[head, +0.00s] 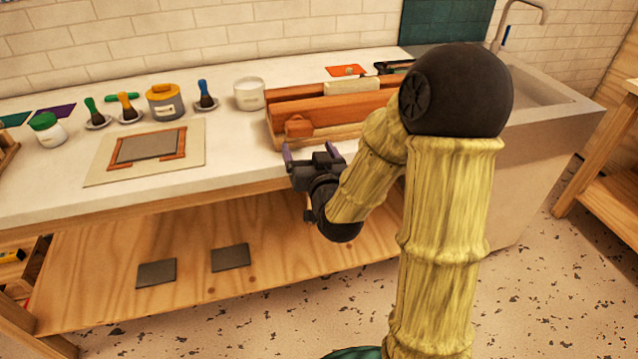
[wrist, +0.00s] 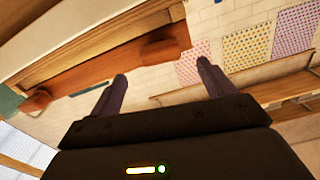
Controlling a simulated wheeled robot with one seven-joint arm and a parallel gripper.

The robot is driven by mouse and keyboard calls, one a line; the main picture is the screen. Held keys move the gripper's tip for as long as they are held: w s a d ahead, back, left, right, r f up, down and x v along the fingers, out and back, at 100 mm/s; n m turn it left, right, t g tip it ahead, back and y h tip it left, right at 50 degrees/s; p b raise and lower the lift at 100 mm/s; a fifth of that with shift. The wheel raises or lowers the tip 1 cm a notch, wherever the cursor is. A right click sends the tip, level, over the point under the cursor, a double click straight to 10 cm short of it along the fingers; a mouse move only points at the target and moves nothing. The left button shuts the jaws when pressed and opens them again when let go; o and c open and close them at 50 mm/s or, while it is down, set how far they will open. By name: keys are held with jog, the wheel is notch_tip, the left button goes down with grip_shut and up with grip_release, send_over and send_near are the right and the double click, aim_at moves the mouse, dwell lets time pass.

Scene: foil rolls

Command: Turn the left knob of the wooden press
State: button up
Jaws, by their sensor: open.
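The wooden press (head: 375,103) is a long reddish-brown box on the white counter, and it fills the upper left of the wrist view (wrist: 95,72). Its left knob (head: 298,126) is a small wooden block at the left end of its front face. This knob shows in the wrist view (wrist: 162,49) beyond the fingertips, apart from them. The right knob (wrist: 36,101) is farther off at the left edge of the wrist view; my arm hides it in the head view. My gripper (head: 311,152) is open and empty, in front of and below the left knob; its fingers (wrist: 162,76) are spread.
A white pot (head: 250,94) stands left of the press. A framed grey sheet on a board (head: 105,172), brushes and a grey-yellow jar (head: 165,102) are farther left. A sink (head: 555,112) is at the right. A lower shelf (head: 100,260) holds two dark plates.

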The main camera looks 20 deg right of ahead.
jog(key=s+b, duration=0.8)
jog(key=b, duration=0.4)
jog(key=shift+f, duration=0.1)
dwell(0.4)
jog(key=s+f+g, duration=0.4)
jog(key=f+g, duration=0.5)
jog(key=f, duration=0.7)
jog(key=s+f+n+g, duration=0.2)
jog(key=s+f+g, duration=0.45)
jog(key=s, duration=0.25)
jog(key=w+p+v, duration=0.3)
jog(key=p+v, duration=1.2)
jog(key=p, duration=0.1)
jog(key=w+r+p+v, duration=0.1)
jog(key=w+p+v, duration=0.2)
jog(key=p+v, duration=1.2)
jog(key=shift+w+r+p, duration=0.25)
jog(key=shift+r+p, duration=0.25)
jog(key=shift+p, duration=0.3)
